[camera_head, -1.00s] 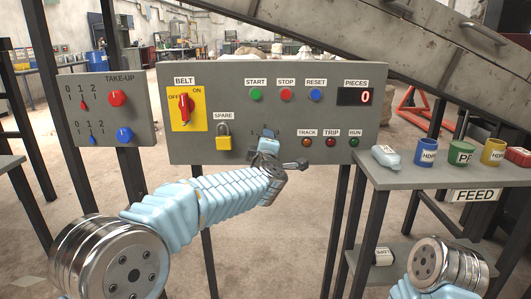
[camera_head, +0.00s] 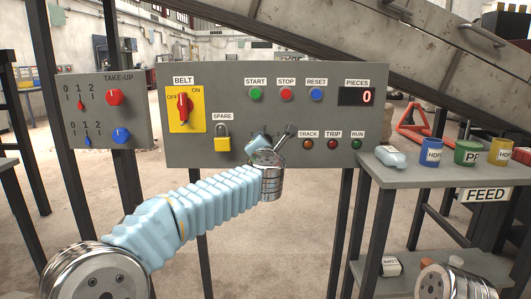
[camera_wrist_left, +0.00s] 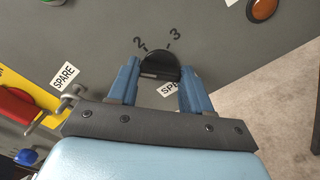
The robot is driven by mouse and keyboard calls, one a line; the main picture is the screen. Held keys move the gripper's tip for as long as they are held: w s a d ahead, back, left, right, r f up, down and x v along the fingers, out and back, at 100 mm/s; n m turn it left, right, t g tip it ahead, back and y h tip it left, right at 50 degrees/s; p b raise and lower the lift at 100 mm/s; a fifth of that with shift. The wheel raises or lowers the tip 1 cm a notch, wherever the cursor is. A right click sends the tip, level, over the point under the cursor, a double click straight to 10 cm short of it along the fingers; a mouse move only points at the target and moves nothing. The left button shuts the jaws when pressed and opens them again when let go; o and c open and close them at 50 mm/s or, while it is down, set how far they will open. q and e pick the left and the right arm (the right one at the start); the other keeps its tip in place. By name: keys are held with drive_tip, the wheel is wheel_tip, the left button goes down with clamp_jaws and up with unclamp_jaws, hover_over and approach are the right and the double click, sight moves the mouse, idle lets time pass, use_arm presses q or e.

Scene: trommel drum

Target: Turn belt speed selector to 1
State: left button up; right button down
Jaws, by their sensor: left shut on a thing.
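The belt speed selector shows in the left wrist view as a black round knob (camera_wrist_left: 160,66) on the grey panel. The marks 2 and 3 show just beyond it. The mark 1 is hidden, and I cannot tell which mark the knob points to. My left gripper (camera_wrist_left: 160,84) has its two blue fingers on either side of the knob and is shut on it. In the head view my left gripper (camera_head: 258,142) is at the lower middle of the control panel (camera_head: 350,75), and my wrist hides the knob. My right gripper is not in view.
A yellow padlock (camera_head: 222,144) hangs under the SPARE label, left of my gripper. The red BELT switch (camera_head: 184,107) is above it. TRACK (camera_head: 308,144), TRIP and RUN lamps sit to the right. A feed shelf (camera_head: 400,178) with labelled cups stands at right.

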use_arm(q)
drive_tip(key=shift+f+n+b, duration=0.15)
drive_tip(key=shift+n+b, duration=0.8)
drive_tip(key=shift+n, duration=0.95)
drive_tip(key=o, duration=1.1)
drive_tip(key=shift+c, duration=0.2)
drive_tip(key=s+b, duration=0.2)
drive_tip(key=s, duration=1.1)
drive_tip(key=shift+s, duration=0.4)
